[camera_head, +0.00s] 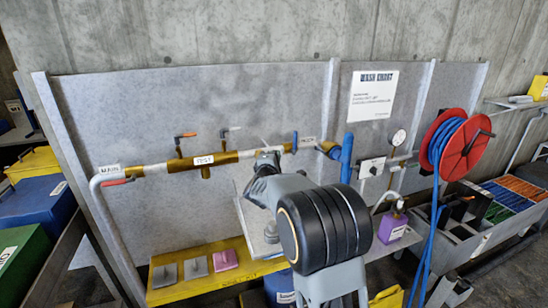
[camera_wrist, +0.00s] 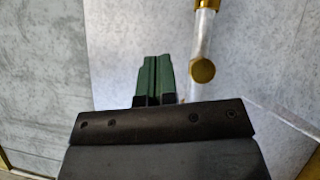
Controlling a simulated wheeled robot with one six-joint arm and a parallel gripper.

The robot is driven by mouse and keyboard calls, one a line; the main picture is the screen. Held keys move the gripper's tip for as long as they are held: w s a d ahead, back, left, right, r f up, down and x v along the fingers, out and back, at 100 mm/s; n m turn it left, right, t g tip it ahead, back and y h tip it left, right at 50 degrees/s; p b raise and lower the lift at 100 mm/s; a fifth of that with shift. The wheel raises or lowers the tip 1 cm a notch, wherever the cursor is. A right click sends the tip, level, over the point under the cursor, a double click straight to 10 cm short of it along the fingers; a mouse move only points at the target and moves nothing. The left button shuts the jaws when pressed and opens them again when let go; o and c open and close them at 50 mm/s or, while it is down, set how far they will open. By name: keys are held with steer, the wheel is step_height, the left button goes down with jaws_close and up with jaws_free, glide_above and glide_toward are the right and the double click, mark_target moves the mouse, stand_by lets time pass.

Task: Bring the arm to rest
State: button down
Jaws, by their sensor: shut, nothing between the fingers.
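My gripper (camera_wrist: 158,78) shows in the wrist view with its two green fingers together and nothing between them. It points toward the grey panel (camera_wrist: 125,40). A pale pipe (camera_wrist: 205,32) with a brass fitting (camera_wrist: 203,71) lies just right of the fingers, apart from them in the picture. In the head view my arm rises from the bottom, right of the middle, and reaches toward the panel (camera_head: 110,115). The fingers cannot be made out there, and my arm hides part of the panel and pipework.
A brass and white pipe (camera_head: 209,160) with small valves runs across the panel. A yellow shelf (camera_head: 180,294) stands below it. A red hose reel (camera_head: 462,150) with blue hose, a purple container (camera_head: 392,227) and a grey divided bin (camera_head: 446,252) are at right. Blue (camera_head: 38,203) and green bins stand left.

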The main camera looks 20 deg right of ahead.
steer(key=s+a+f+m+g+y, duration=0.4)
steer(key=a+f+m+y, duration=0.3)
steer(key=a+f+y, duration=0.4)
steer(key=s+a+m+g, duration=0.2)
steer(key=s+g, duration=0.1)
steer(key=s, duration=1.1)
steer(key=s+a+r+m+g+y, duration=0.1)
steer(key=s+a+m+g, duration=0.1)
steer(key=s, duration=1.2)
steer(key=shift+s+a+m+g, duration=0.15)
steer(key=shift+a+m+g, duration=0.1)
steer(key=shift+m+g, duration=0.5)
steer(key=shift+s, duration=0.15)
